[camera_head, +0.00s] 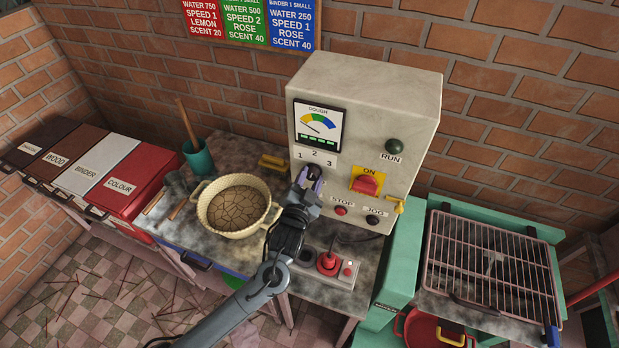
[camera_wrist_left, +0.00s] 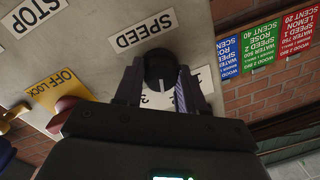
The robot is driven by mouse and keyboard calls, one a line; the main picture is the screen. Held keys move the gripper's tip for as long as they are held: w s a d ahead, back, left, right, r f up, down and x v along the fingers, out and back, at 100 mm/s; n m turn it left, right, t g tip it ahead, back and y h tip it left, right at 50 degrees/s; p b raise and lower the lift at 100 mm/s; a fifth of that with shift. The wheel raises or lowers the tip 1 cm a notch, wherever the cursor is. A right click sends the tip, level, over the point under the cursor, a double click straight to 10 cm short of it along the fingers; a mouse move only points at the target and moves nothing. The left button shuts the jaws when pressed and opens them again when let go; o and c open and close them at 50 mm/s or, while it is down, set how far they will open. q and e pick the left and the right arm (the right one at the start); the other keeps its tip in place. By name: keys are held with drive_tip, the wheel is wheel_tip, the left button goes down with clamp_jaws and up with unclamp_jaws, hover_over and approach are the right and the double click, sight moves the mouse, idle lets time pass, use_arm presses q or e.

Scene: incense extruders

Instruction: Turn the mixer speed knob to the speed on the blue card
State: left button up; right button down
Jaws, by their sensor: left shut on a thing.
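The dark speed knob (camera_head: 315,171) sits on the front of the pale mixer control box (camera_head: 370,85), below the numbers 1, 2 and 3. My left gripper (camera_head: 311,183) is shut on the knob, with one finger on each side. The knob also shows in the left wrist view (camera_wrist_left: 160,66), between the fingers under the SPEED label. My right gripper is not in view.
The box also carries a dough gauge (camera_head: 319,127), a red ON switch (camera_head: 367,184) on yellow, and STOP (camera_head: 340,211) and JOG buttons. A cream bowl (camera_head: 235,206) of cracked dough stands left of my arm. A wire rack (camera_head: 490,265) is at right.

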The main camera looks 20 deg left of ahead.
use_arm(q)
drive_tip(key=n+p, duration=0.1)
drive_tip(key=n, duration=0.2)
drive_tip(key=n+p, duration=0.1)
drive_tip(key=n, duration=0.2)
drive_tip(key=shift+d+g+h, duration=0.1)
drive_tip(key=shift+g+h, duration=0.2)
drive_tip(key=n+p, duration=0.1)
drive_tip(key=n, duration=0.2)
drive_tip(key=shift+r, duration=0.1)
drive_tip(key=shift+n+h+p, duration=0.4)
drive_tip(key=shift+n+p, duration=0.05)
drive_tip(key=shift+n, duration=0.65)
drive_tip(key=o, duration=1.1)
drive_tip(key=shift+c, duration=0.2)
drive_tip(key=shift+s, duration=0.1)
